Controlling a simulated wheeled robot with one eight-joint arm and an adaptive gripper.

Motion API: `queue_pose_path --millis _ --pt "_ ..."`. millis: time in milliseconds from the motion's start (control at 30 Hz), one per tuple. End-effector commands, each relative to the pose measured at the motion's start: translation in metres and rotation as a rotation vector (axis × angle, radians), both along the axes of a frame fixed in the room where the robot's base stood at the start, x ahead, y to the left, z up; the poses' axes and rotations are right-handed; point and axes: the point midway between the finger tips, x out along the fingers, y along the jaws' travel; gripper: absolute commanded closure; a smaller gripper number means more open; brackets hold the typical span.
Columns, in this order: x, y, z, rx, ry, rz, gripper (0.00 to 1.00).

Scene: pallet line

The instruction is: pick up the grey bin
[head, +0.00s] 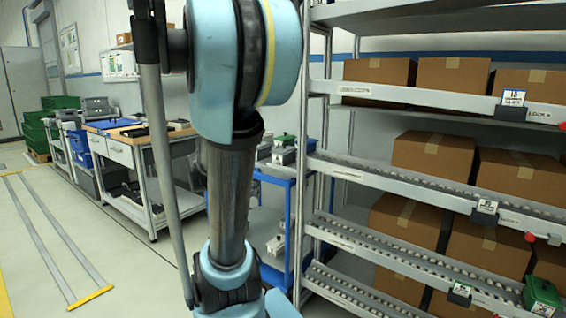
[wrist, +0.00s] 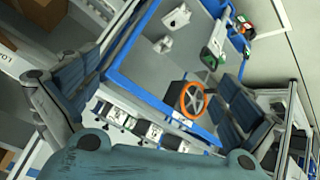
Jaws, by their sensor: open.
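I cannot tell which one is the grey bin of the task. In the wrist view my gripper (wrist: 160,78) has its two fingers wide apart with nothing between them. Beyond the fingers is the blue-framed cart (wrist: 128,82), tilted in the picture. The gripper itself is not clear in the head view.
A roller rack (head: 345,172) with cardboard boxes (head: 515,175) stands at the right. A workbench (head: 125,150) and green crates (head: 58,104) stand at the left. An orange handwheel (wrist: 192,101) lies on the cart.

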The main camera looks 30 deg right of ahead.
Motion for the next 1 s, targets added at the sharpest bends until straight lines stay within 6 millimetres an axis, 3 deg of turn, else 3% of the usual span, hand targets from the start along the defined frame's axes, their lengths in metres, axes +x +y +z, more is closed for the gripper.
queue_pose_path --millis 200,500,800,1000 --pt "0.049 -0.054 0.024 -0.134 -0.159 -0.125 0.0" --pt "0.108 -0.117 0.047 -0.3 -0.385 -0.23 0.0" --pt "0.159 -0.167 0.055 -0.436 -0.597 -0.257 0.0" --pt "0.18 -0.187 0.053 -0.49 -0.693 -0.246 0.0"
